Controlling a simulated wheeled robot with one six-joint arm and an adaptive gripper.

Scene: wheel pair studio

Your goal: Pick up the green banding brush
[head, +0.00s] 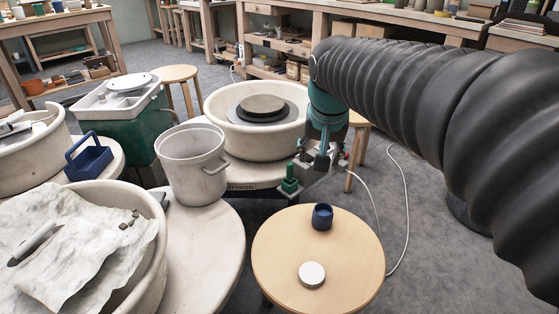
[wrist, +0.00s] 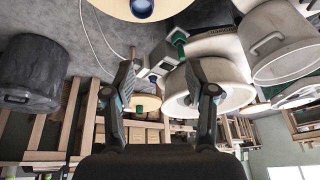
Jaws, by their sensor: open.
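A small green object (head: 289,183), which looks like the banding brush, stands upright near the right front edge of the wheel's table, below the large wheel basin. It has a narrow handle above a wider lower part. In the wrist view a green piece (wrist: 179,38), apparently the same object, shows beyond and between my fingers, beside grey blocks. My gripper (head: 322,160) is just up and right of it in the head view. In the wrist view my gripper (wrist: 160,72) has its two fingers wide apart with nothing between them.
A round wooden stool (head: 350,258) in front holds a dark blue cup (head: 322,217) and a white disc (head: 312,274). A pale bucket (head: 193,165) stands left of the green object. The wheel basin (head: 255,137) is behind it. A white cable (head: 405,200) lies on the floor at right.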

